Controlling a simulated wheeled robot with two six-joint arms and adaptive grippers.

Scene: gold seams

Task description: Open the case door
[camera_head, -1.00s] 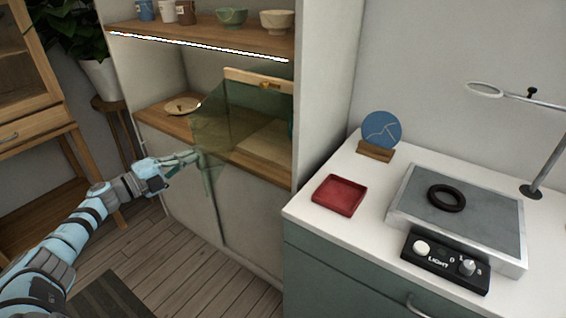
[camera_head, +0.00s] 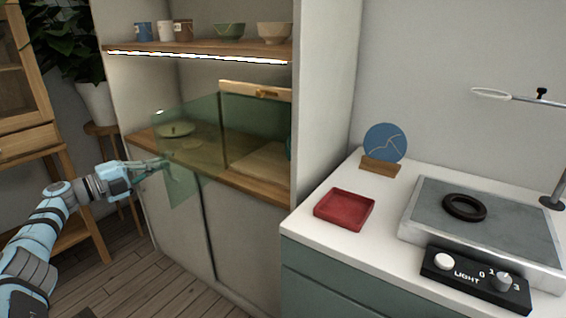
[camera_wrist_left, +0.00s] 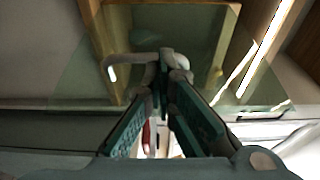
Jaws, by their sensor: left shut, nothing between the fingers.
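The case door is a greenish clear glass pane (camera_head: 190,180) at the shelf cabinet in the head view. It stands swung out from the middle compartment, with its lower corner hanging in front of the shelf edge. It also spans the upper part of the left wrist view (camera_wrist_left: 80,75). My left gripper (camera_head: 168,163) is shut and empty at the pane's left part; whether it touches the glass I cannot tell. In the left wrist view its fingertips (camera_wrist_left: 166,72) meet beside a grey bent bar (camera_wrist_left: 132,60), possibly a handle. My right gripper is not in view.
Behind the glass are a plate (camera_head: 176,129) and a wooden panel with a gold fitting (camera_head: 266,93). Cups and bowls (camera_head: 230,30) stand on the upper shelf. A counter at right holds a red tray (camera_head: 344,209) and light box (camera_head: 485,235). A plant stand (camera_head: 103,129) is at left.

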